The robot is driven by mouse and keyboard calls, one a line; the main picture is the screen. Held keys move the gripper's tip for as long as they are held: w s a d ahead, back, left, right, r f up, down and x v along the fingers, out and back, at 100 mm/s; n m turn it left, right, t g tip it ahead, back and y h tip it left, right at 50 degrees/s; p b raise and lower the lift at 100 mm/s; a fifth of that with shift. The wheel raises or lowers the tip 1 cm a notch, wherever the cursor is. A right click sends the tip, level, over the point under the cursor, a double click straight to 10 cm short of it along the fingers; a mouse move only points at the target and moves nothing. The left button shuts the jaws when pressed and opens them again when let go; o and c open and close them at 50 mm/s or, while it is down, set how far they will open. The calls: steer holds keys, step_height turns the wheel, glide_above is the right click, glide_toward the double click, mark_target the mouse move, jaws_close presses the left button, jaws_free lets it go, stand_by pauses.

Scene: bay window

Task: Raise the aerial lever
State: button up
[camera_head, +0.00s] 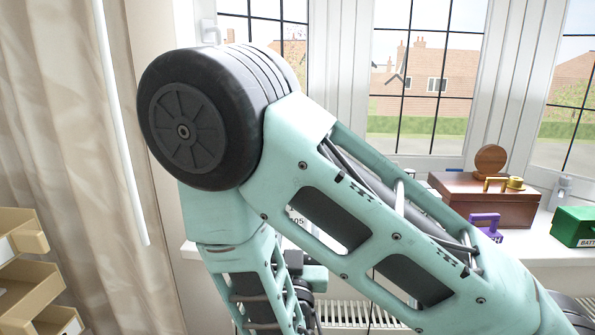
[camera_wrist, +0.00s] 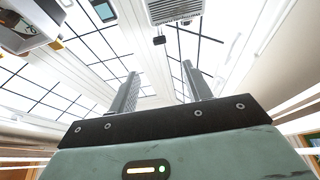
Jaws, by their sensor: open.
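A brown wooden box (camera_head: 478,209) stands on the sill at the right in the head view. Brass fittings (camera_head: 513,184) and an upright wooden disc (camera_head: 490,161) are on its top. A purple piece (camera_head: 485,226) is in front of it. No part is clearly recognisable as the aerial lever; the brass piece is too small to tell. My gripper (camera_wrist: 160,72) is open and empty in the wrist view, its two fingers apart and pointing toward the windows. In the head view my arm fills the middle and hides part of the sill; I cannot make out the gripper there.
A green box (camera_head: 574,227) marked "BATT" and a small clear bottle (camera_head: 561,190) are at the sill's right end. Beige trays (camera_head: 22,235) are at the far left, beside a curtain (camera_head: 60,130). A radiator (camera_head: 345,314) is below the sill. A grey grilled object (camera_wrist: 174,10) shows in the wrist view.

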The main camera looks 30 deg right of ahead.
steer(key=p+x, duration=0.5)
steer(key=x, duration=1.1)
steer(key=shift+f, duration=0.1)
jaws_close()
